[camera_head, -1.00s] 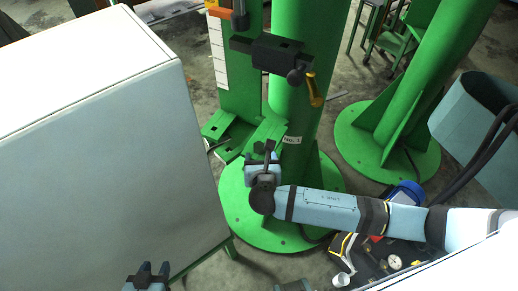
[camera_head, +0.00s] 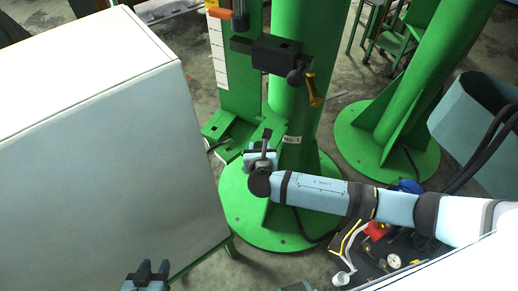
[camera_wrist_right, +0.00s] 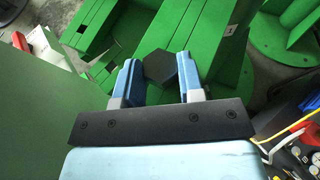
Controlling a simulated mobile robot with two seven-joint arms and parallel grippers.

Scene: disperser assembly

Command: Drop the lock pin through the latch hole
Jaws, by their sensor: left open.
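The lock pin appears as a black hexagonal head (camera_wrist_right: 160,66) between the blue fingers of my right gripper (camera_wrist_right: 159,80) in the right wrist view. In the head view my right gripper (camera_head: 262,157) is at the green latch bracket (camera_head: 272,122) at the column's foot, with a dark upright piece (camera_head: 267,138) above the fingers. The latch hole cannot be made out; my gripper covers that part of the bracket. The pin's lower end is hidden. My left gripper (camera_head: 150,270) is open and empty at the bottom edge.
A large white cabinet (camera_head: 100,140) fills the left. The green column (camera_head: 300,60) carries a dark clamp with a yellow handle (camera_head: 313,92). A second green column (camera_head: 425,80) stands to the right. Tools and gauges (camera_head: 385,255) lie at the lower right.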

